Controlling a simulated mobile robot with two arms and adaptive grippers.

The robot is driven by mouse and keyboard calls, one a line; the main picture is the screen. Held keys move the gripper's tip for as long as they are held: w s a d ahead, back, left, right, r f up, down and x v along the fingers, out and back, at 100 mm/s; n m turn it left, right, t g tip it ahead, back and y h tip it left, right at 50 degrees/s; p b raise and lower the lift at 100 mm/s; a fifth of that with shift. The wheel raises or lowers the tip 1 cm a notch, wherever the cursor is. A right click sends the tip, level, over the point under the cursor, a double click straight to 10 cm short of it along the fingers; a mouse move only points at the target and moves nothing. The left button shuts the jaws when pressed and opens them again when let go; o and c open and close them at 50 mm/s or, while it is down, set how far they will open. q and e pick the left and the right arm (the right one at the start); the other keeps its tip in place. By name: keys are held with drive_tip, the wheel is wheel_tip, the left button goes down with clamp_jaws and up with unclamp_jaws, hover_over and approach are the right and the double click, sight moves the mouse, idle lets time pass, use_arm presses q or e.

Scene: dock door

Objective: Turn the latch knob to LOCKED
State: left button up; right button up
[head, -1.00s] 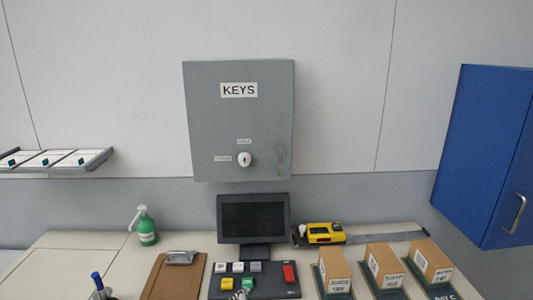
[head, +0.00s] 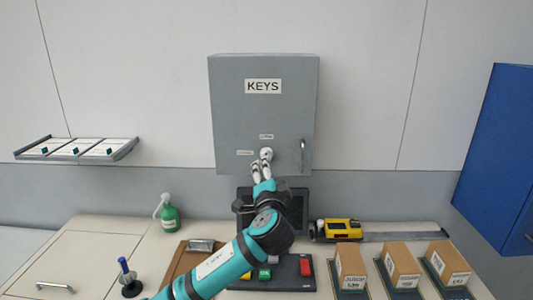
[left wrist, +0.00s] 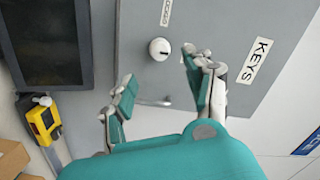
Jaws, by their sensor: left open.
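The round white latch knob (head: 268,152) is on the front of the grey KEYS cabinet (head: 232,115). Small labels sit above and to the left of it; their words are too small to read. My left gripper (head: 260,165) is raised in front of the cabinet at the knob, its fingers partly covering the knob's lower left. In the left wrist view the knob (left wrist: 160,48) shows whole, just beyond the gap between the open fingertips (left wrist: 158,72), with nothing held. I cannot tell whether a finger touches it. My right gripper is not in view.
A vertical handle (head: 303,155) is on the cabinet's right side. Below stand a dark monitor (head: 299,198), a button panel (head: 294,279), a yellow tape measure (head: 342,230) and several cartons (head: 397,265). A green pump bottle (head: 170,217) is at left, a blue cabinet (head: 500,160) at right.

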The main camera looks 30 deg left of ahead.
use_arm(q)
drive_tip(key=p+x, duration=0.3)
drive_tip(key=x, duration=0.7)
drive_tip(key=shift+f, duration=0.1)
clamp_jaws()
